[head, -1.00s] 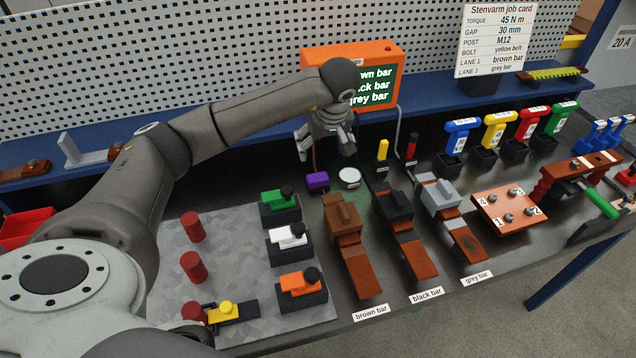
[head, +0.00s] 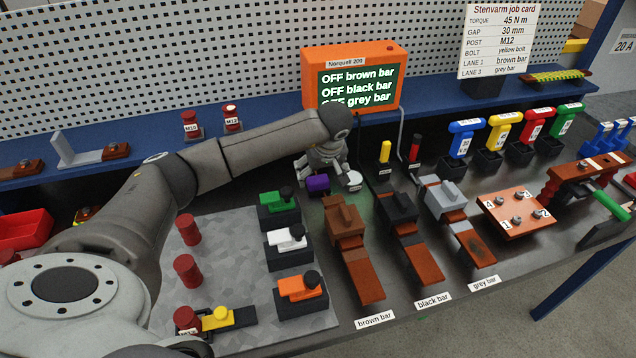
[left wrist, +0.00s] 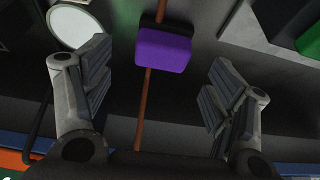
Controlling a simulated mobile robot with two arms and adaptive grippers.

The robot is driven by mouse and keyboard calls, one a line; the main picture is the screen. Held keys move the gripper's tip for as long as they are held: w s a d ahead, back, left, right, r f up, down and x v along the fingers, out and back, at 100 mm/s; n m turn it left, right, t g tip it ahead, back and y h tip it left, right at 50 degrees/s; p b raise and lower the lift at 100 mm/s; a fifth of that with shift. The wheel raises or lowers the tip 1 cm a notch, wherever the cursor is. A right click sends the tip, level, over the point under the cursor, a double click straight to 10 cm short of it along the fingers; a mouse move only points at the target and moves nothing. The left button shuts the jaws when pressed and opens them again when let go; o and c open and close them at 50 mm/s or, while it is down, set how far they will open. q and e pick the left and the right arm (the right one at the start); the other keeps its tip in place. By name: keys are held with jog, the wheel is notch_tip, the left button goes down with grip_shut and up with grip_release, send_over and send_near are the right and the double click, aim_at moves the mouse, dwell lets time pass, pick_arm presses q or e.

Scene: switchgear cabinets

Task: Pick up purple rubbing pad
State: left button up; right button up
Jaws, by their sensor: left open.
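The purple rubbing pad (head: 318,184) is a small block on the dark bench top, left of a round white-topped item (head: 352,180). In the left wrist view the purple pad (left wrist: 163,50) lies between and just beyond the two fingertips. My left gripper (head: 332,173) is low over the bench at the pad, partly covering the area around it. In the wrist view its fingers (left wrist: 160,85) are spread apart with nothing between them but the pad ahead. I cannot tell whether a finger touches the pad. My right gripper does not show.
The orange Norquell unit (head: 353,75) stands behind my gripper, with cables running down. A yellow-handled tool (head: 384,151) and a red one (head: 414,148) stand to the right. Green, white and orange blocks are at left; the brown bar (head: 362,270) lies in front.

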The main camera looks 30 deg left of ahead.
aim_at(318, 179)
pick_arm(q)
jog(key=p+x, duration=0.1)
jog(key=x, duration=0.2)
jog(key=shift+f+p, duration=0.2)
jog(key=shift+p, duration=0.1)
jog(key=shift+w+a+f, duration=0.15)
jog(key=shift+a+f, duration=0.15)
jog(key=shift+f, duration=0.35)
jog(key=shift+c, duration=0.3)
jog(key=shift+c, duration=1.3)
jog(key=c, duration=0.8)
jog(key=shift+r, duration=0.15)
